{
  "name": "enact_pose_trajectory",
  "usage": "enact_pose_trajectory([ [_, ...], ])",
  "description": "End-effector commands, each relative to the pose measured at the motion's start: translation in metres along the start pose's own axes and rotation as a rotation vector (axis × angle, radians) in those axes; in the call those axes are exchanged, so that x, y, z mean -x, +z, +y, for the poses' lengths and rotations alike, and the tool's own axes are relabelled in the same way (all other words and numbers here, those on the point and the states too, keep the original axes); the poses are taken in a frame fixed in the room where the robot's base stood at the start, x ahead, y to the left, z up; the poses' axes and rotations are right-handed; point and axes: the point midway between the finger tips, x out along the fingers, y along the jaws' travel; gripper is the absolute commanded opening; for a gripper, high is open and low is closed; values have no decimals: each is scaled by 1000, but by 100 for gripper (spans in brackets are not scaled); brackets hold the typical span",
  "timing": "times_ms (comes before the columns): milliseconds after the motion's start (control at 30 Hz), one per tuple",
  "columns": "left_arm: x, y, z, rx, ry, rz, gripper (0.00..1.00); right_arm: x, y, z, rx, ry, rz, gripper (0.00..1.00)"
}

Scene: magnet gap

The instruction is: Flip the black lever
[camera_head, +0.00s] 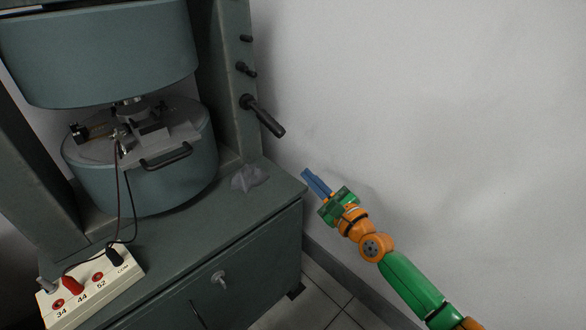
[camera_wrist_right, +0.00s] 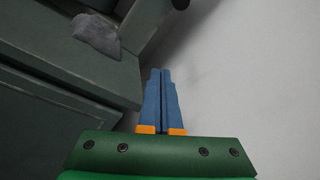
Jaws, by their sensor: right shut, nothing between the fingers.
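The black lever (camera_head: 264,116) sticks out from the side of the grey-green machine's right post and slants down to the right. My right gripper (camera_head: 309,174) has blue fingers pressed together with nothing between them. It is below and to the right of the lever, apart from it, beside the right edge of the cabinet. In the right wrist view the shut fingers (camera_wrist_right: 160,74) point up the picture along the cabinet's side. A small dark end at the top edge of that view may be the lever, but I cannot tell. My left gripper is not in view.
The machine has a large upper drum (camera_head: 105,50) and a lower drum (camera_head: 140,180) with a handle. Smaller knobs (camera_head: 246,70) sit above the lever. A grey cloth (camera_head: 249,178) lies on the cabinet top. A white socket box (camera_head: 92,288) with wires stands at lower left. Space by the wall is clear.

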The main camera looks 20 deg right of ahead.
Motion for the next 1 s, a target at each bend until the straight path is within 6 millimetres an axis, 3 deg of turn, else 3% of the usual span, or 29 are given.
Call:
enact_pose_trajectory([
  [33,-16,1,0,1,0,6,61,0,-1,4,-69,-10,-44,0],
  [200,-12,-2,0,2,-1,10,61,-2,21,-4,-201,-15,-109,0],
  [533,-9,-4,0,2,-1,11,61,-6,23,-6,-204,-16,-108,0],
  [767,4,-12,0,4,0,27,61,-47,26,-6,-204,-17,-110,0],
  [1000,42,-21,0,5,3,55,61,-86,28,-5,-203,-14,-107,0],
])
